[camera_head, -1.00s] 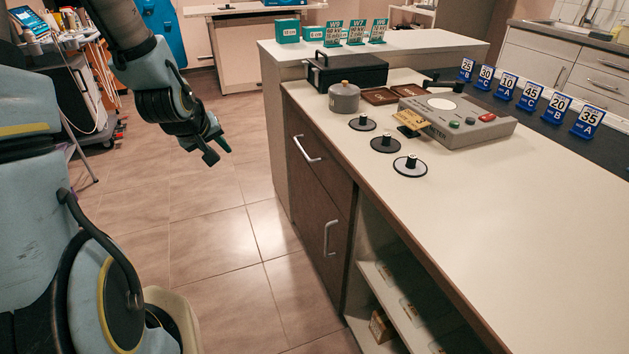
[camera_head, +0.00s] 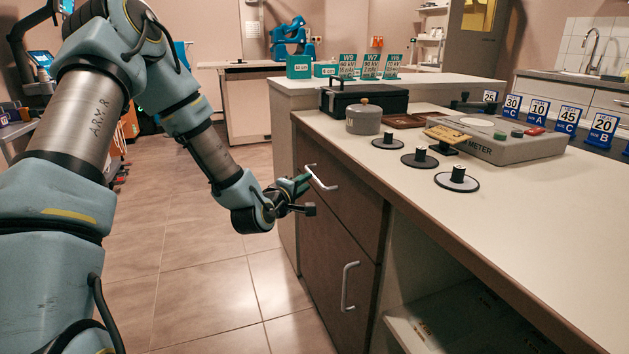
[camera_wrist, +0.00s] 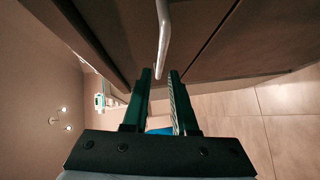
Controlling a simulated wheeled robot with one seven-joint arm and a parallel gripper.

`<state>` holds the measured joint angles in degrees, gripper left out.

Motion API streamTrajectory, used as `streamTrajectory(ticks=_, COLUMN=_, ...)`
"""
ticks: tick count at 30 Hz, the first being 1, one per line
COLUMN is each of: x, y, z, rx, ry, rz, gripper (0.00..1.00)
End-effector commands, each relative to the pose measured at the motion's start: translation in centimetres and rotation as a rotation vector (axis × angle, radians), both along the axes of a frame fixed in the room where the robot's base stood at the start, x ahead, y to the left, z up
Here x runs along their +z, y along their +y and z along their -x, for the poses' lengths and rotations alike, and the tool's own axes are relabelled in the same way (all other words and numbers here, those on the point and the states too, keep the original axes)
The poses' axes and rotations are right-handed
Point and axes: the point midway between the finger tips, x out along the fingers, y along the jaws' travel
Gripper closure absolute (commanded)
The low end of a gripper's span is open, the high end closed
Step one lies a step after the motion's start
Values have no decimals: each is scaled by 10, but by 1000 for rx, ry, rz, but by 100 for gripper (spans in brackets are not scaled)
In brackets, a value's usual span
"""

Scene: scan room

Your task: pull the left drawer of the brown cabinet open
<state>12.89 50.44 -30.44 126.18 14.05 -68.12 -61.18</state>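The brown cabinet (camera_head: 318,256) stands under the left end of the pale counter. Its upper front is a closed drawer (camera_head: 345,195) with a silver bar handle (camera_head: 322,179). My gripper (camera_head: 307,194) is at this handle, in front of the drawer. In the wrist view my gripper (camera_wrist: 160,75) is open, with its two dark green fingers apart. The near end of the handle (camera_wrist: 163,35) lies between the fingertips there; I cannot tell whether they touch it. The drawer front (camera_wrist: 205,25) fills the top of that view.
A lower brown front with an upright handle (camera_head: 348,287) is below the drawer. An open shelf (camera_head: 450,320) is to its right. A black box (camera_head: 365,99), a grey pot (camera_head: 364,118) and a grey meter (camera_head: 500,138) stand on the counter. Tiled floor (camera_head: 205,290) is clear left of the cabinet.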

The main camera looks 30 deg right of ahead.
Motion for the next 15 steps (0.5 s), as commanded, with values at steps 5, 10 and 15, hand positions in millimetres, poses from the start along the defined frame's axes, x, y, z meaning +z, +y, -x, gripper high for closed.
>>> streamTrajectory(ticks=5, x=-5, y=-27, z=-21, rx=-1, ry=-1, rz=0, gripper=74)
streamTrajectory(ticks=10, x=-9, y=-45, z=-35, rx=-1, ry=1, rz=-2, gripper=74)
streamTrajectory(ticks=15, x=-10, y=-52, z=-43, rx=1, ry=0, rz=-2, gripper=74)
